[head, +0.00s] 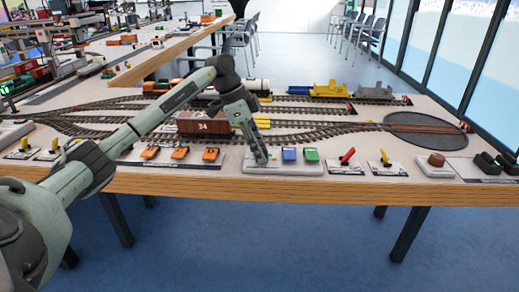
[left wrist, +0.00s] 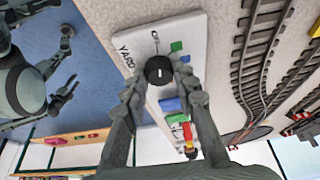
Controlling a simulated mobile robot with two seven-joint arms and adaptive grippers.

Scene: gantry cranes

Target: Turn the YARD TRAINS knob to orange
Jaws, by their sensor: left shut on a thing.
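The YARD TRAINS panel is a white plate (head: 240,166) near the table's front edge; it also shows in the left wrist view (left wrist: 130,38), with YARD and OFF printed on it. Its knob (left wrist: 158,70) is round and black with a short white line on top. A green mark (left wrist: 176,46) lies beside the knob. I cannot make out an orange mark. My left gripper (head: 260,160) reaches down to the panel, its fingers shut around the knob's sides (left wrist: 160,88). In the head view the gripper hides the knob. My right gripper (left wrist: 65,88) seems to show beyond the table edge, its opening unclear.
A red lever (head: 347,157) and a yellow lever (head: 385,158) are further right. A brown wagon (head: 198,124) stands on the track behind.

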